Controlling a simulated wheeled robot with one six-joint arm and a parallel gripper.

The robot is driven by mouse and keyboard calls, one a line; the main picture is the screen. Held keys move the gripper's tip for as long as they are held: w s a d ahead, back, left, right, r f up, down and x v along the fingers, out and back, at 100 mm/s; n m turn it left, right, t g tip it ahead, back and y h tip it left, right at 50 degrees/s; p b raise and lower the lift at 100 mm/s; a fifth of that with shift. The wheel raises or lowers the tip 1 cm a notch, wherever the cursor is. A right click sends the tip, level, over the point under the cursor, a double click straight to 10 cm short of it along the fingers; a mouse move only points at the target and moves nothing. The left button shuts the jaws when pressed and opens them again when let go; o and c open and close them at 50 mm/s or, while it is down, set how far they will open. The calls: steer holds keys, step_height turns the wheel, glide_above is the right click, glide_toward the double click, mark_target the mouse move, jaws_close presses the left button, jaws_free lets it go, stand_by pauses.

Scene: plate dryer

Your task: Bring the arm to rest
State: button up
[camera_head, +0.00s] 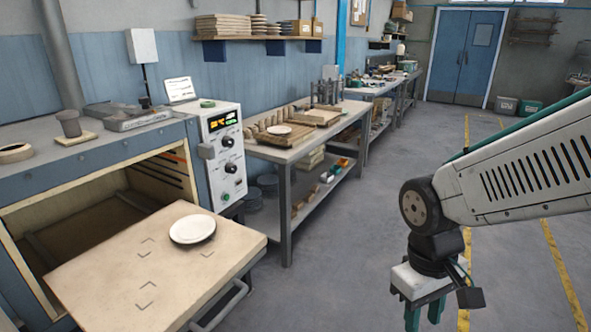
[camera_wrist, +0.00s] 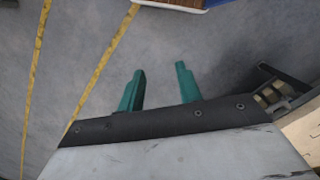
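My gripper (camera_head: 425,312) hangs at the end of my arm on the right side of the head view, pointing down over bare floor. Its two green fingers stand apart with nothing between them. In the wrist view the gripper (camera_wrist: 158,85) also shows open and empty above grey floor. A white plate (camera_head: 192,229) lies on the beige board (camera_head: 95,283) in front of the open dryer (camera_head: 85,152), well to the left of my gripper and apart from it.
A workbench (camera_head: 300,146) with another plate (camera_head: 279,130) and wooden pieces stands along the wall. The control panel (camera_head: 226,150) is beside the dryer opening. Yellow lines (camera_head: 563,270) mark the floor. The floor between the bench and my arm is clear.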

steer(key=s+d+r+m+t, duration=0.1)
steer(key=s+d+r+m, duration=0.1)
steer(key=r, duration=0.3)
steer(key=s+d+r+m+t+y, duration=0.1)
steer(key=s+d+r+m+t, duration=0.1)
steer(key=s+r, duration=0.3)
steer(key=shift+s+d+r, duration=0.25)
steer(key=shift+d+r, duration=0.35)
steer(key=shift+d, duration=0.25)
